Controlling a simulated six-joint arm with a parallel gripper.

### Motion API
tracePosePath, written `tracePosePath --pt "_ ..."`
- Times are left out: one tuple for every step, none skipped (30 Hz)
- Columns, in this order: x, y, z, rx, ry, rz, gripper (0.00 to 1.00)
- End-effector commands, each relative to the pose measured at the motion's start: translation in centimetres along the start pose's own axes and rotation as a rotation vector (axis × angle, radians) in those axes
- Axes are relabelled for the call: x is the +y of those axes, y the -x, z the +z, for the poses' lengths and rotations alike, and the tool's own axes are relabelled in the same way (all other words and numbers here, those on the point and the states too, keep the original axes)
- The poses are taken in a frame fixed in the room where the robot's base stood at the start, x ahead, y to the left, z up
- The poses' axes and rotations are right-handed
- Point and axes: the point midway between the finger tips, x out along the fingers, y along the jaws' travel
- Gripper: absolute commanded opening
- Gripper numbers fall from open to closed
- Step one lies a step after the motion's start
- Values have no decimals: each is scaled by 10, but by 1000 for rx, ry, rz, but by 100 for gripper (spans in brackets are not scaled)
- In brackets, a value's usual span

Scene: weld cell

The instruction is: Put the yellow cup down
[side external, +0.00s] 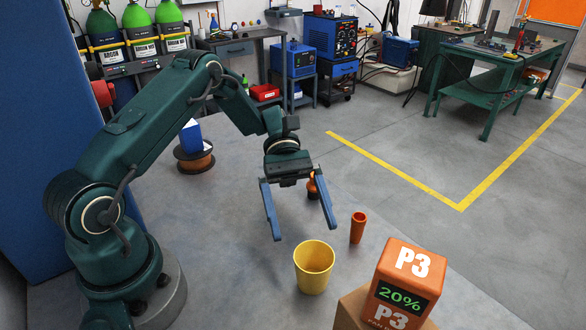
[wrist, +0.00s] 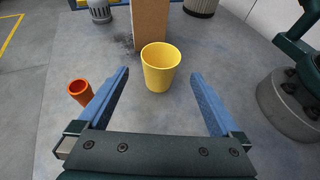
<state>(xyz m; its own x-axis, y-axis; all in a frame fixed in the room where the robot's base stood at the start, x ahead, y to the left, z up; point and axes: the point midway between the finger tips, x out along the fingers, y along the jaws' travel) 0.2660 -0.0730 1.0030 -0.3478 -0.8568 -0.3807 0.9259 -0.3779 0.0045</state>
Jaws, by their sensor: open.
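A small orange cup (side external: 358,228) stands right of the yellow cup. An orange P3 block (side external: 405,280) sits on a cardboard box (side external: 350,308) at front right. A dark orange-topped item (side external: 313,186) is behind the gripper. A spool (side external: 195,160) lies farther back. Floor between is clear.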

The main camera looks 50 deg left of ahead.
Motion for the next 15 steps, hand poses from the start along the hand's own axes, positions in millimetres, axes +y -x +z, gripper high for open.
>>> tracePosePath --pt "0 9 -1 3 -2 3 100" --pt "0 14 -1 3 -1 3 100" --pt "0 19 -1 3 0 2 100" --pt "0 23 -1 3 0 1 100" --pt "0 26 -1 2 -1 1 100" --pt "0 30 -1 2 0 1 100" --pt "0 33 -1 1 0 1 100" --pt "0 35 -1 1 0 1 100" --pt "0 38 -1 1 0 0 100" --pt "0 40 0 0 0 0 100" --pt "0 42 0 1 1 0 100" --pt "0 44 0 1 1 0 100" --pt "0 45 0 1 1 0 100" --pt "0 46 0 1 1 -1 100" --pt "0 46 1 6 -2 -3 100"
